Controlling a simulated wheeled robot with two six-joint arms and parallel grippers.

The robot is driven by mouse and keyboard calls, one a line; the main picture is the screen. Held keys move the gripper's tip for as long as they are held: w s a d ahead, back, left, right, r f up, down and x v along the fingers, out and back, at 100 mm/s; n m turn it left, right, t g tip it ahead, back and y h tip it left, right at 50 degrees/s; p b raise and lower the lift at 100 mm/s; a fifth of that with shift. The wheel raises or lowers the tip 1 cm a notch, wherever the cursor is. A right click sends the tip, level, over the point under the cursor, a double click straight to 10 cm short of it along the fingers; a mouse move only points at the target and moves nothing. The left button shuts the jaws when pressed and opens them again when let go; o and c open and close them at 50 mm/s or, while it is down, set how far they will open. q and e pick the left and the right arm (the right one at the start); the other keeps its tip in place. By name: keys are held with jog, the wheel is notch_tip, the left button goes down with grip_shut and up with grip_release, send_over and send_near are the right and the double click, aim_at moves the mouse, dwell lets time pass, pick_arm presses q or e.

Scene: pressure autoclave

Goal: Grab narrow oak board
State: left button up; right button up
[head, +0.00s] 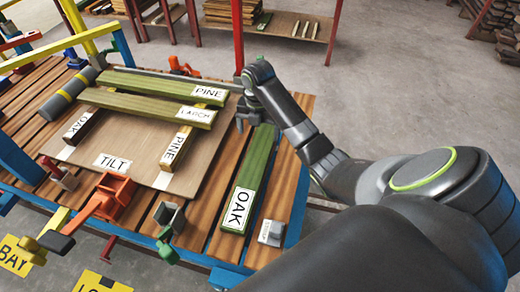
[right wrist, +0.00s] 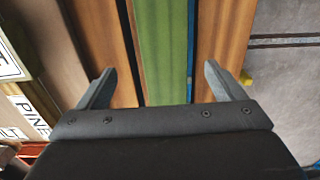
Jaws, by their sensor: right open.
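A long green board labelled OAK (head: 252,175) lies flat on the slatted table, right of the tilt panel. My right gripper (head: 245,118) is over its far end. In the right wrist view, the open gripper (right wrist: 160,75) has its fingers apart on either side of the green board (right wrist: 163,45), with a gap on both sides and nothing held. Another piece labelled OAK (head: 80,126) lies at the left of the tilt panel, partly under the long boards. My left gripper is not in view.
The brown tilt panel (head: 130,145) carries boards labelled PINE (head: 165,85) and LARCH (head: 145,103). An orange clamp (head: 110,195) and a grey clamp (head: 170,216) stand at the table's front.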

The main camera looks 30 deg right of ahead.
aim_at(260, 149)
notch_tip(260, 149, down, 2)
jog(key=shift+f+b, duration=0.1)
jog(key=shift+b, duration=0.25)
jog(key=f, duration=0.4)
jog(key=shift+s+f, duration=0.1)
jog(key=shift+s, duration=0.3)
jog(key=shift+f, duration=0.45)
jog(key=shift+w, duration=0.15)
jog(key=c, duration=1.6)
